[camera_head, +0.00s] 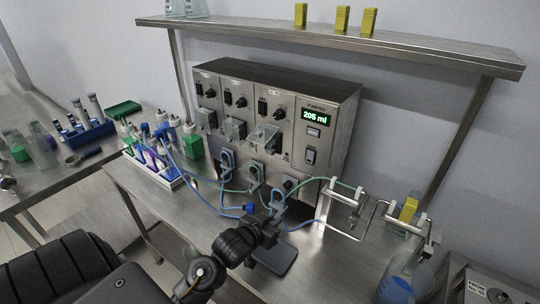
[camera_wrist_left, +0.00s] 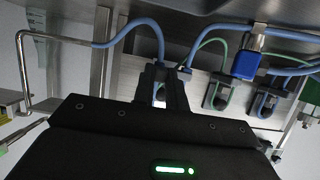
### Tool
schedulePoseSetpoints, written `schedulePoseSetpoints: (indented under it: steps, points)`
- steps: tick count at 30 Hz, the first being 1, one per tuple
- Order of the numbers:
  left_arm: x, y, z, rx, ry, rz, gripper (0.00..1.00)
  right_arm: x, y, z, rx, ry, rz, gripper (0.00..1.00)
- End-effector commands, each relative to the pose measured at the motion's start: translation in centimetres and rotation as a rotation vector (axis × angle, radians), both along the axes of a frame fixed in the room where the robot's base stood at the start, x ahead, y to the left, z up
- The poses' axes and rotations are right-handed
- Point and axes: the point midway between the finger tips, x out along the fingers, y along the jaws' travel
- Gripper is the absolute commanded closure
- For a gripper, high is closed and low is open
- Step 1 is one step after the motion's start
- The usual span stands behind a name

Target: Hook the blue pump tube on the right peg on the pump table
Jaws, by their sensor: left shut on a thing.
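The pump (camera_head: 310,90) stands on the steel pump table (camera_head: 200,220), its display reading 205 ml. My left gripper (camera_head: 277,208) is in front of the pump's right side, above the table. It is shut on the blue tube (camera_head: 318,222), which also shows in the left wrist view (camera_wrist_left: 140,24), arching from the gripper fingers (camera_wrist_left: 163,95) to a bent metal rod (camera_wrist_left: 24,70). A blue block (camera_wrist_left: 248,62) sits on the blue tubing beside the gripper. I cannot clearly tell which fitting is the right peg. My right gripper is not in view.
A bent metal frame (camera_head: 365,232) with a yellow piece (camera_head: 409,209) stands to the right, above a blue container (camera_head: 395,290). A rack of bottles (camera_head: 150,165) stands to the left. A green tube (camera_head: 318,180) crosses near the gripper. A shelf (camera_head: 330,33) hangs above.

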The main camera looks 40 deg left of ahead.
Motion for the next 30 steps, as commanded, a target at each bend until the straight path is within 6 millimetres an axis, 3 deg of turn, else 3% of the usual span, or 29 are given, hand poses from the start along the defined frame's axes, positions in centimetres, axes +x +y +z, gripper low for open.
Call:
schedulePoseSetpoints:
  steps: [15,30]
  points:
    - [1.6,0.1,0.1,0.0,-0.002,0.0,1.0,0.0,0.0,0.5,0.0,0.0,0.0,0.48]
    - [1.9,0.1,0.1,0.0,-0.001,0.0,1.0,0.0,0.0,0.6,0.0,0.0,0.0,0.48]
